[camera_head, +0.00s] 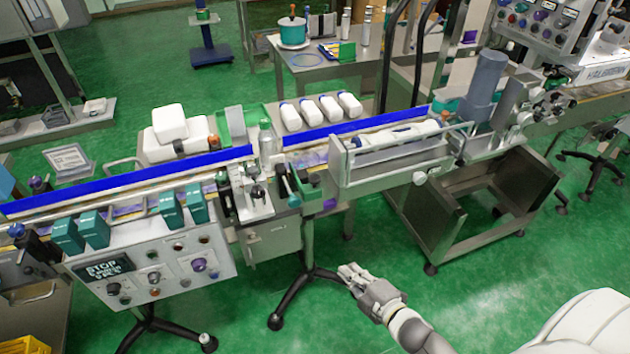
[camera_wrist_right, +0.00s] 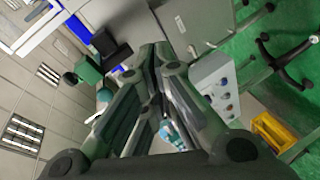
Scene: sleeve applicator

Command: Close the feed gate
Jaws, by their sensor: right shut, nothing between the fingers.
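A conveyor with blue guide rails (camera_head: 130,180) runs across the head view. At its middle stands a small metal mechanism (camera_head: 250,195) with dark and green parts. Beside it a dark lever-like part (camera_head: 283,180) with a green end stands at a slant; it looks like the feed gate or its handle, but I cannot tell for sure, nor whether the gate is open. A clear bottle (camera_head: 267,145) stands upright just behind. My right gripper (camera_head: 347,272) is shut and empty, over the floor in front of the conveyor, apart from it. It also fills the right wrist view (camera_wrist_right: 155,65). My left gripper is not in view.
A control panel (camera_head: 165,270) with knobs and a STOP sign hangs at the front left, below several teal boxes (camera_head: 88,225). A steel frame (camera_head: 480,205) stands on the right. White bottles (camera_head: 320,108) lie behind the conveyor. Green floor is free around my right gripper.

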